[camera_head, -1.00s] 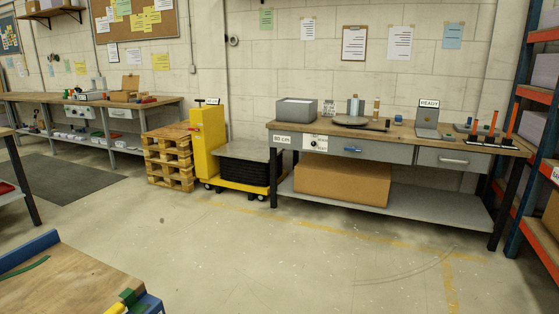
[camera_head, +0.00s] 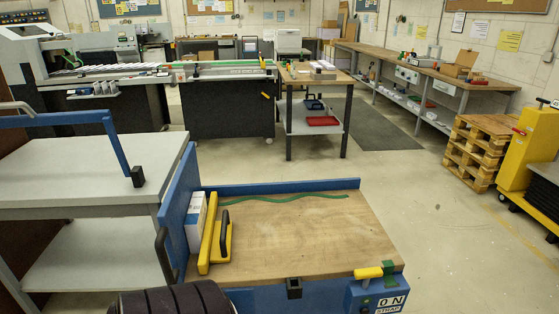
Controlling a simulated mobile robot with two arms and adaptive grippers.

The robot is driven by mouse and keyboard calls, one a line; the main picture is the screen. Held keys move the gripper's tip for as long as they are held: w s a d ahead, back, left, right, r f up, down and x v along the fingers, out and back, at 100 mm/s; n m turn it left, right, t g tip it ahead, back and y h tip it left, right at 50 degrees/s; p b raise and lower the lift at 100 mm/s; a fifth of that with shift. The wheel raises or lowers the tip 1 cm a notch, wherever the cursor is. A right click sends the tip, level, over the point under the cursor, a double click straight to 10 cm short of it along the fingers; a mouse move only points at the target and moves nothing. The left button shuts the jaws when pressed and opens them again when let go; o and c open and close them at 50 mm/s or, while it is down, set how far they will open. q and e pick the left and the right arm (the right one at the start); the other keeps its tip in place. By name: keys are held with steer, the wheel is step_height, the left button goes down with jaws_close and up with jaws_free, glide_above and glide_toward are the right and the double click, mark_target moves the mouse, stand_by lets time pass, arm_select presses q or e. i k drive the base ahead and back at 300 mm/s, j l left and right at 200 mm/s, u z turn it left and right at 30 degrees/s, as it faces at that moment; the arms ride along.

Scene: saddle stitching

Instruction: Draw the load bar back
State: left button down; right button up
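A yellow upright bar (camera_head: 209,246) with a black handle (camera_head: 225,236) stands at the left end of a wooden-topped strapping bench (camera_head: 300,240). It appears to be the load bar, though no label shows on it. A white block or stack (camera_head: 196,222) stands between the bar and the bench's blue left side wall (camera_head: 177,205). A green strap (camera_head: 285,198) lies along the back of the top. A yellow lever (camera_head: 369,273) sits on the blue box marked ON STRAP (camera_head: 376,295) at the front right.
A grey table (camera_head: 90,170) with a blue arm (camera_head: 60,119) above it stands close on the left. A long machine (camera_head: 230,100) and a wooden table (camera_head: 315,77) stand behind. Pallets (camera_head: 481,150) and a yellow truck (camera_head: 530,150) are at right. Floor right of the bench is clear.

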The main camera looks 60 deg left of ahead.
mark_target(215, 243)
steer(key=u, duration=2.45)
